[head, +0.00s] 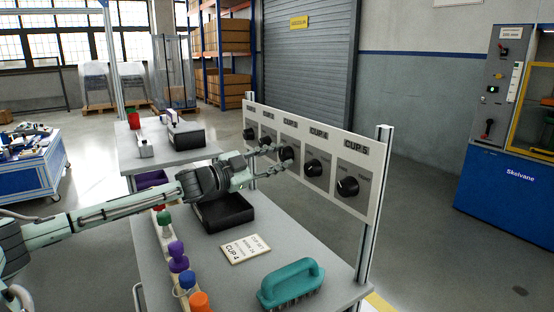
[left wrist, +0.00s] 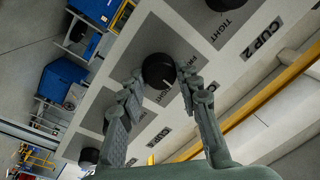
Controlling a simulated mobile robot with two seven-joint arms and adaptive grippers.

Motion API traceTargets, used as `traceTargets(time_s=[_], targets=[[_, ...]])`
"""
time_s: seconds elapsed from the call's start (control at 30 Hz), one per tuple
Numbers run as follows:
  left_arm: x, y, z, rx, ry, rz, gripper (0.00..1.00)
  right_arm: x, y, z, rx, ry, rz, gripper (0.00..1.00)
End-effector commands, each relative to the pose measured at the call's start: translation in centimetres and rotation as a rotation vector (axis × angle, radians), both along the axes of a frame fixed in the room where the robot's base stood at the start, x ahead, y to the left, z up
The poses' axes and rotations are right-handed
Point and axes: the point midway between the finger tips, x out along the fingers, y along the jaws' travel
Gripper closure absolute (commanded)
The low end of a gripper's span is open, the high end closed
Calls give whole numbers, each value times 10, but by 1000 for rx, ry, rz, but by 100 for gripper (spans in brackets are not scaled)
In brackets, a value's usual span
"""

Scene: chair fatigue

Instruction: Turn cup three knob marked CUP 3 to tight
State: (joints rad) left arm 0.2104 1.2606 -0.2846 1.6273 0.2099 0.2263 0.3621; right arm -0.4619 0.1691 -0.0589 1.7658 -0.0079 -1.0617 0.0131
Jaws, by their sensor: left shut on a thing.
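The black CUP 3 knob (head: 287,152) is on the white upright panel, below the CUP 3 label (head: 289,123). My left gripper (head: 276,157) reaches the panel there and is shut on this knob. My right gripper is not in view.
The CUP 4 knob (head: 313,168) and CUP 5 knob (head: 348,187) are to the right on the panel. On the table below are a black tray (head: 224,213), a card (head: 245,249), a teal brush (head: 291,283) and several coloured pegs (head: 178,257).

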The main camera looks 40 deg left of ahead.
Motion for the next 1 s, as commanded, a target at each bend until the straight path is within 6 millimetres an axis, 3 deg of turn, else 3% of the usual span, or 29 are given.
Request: traceTargets(time_s=[0.5,1.0], targets=[[1,1,-2,426,-178,1,96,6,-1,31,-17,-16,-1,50],[1,1,0,627,-262,1,96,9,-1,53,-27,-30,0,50]])
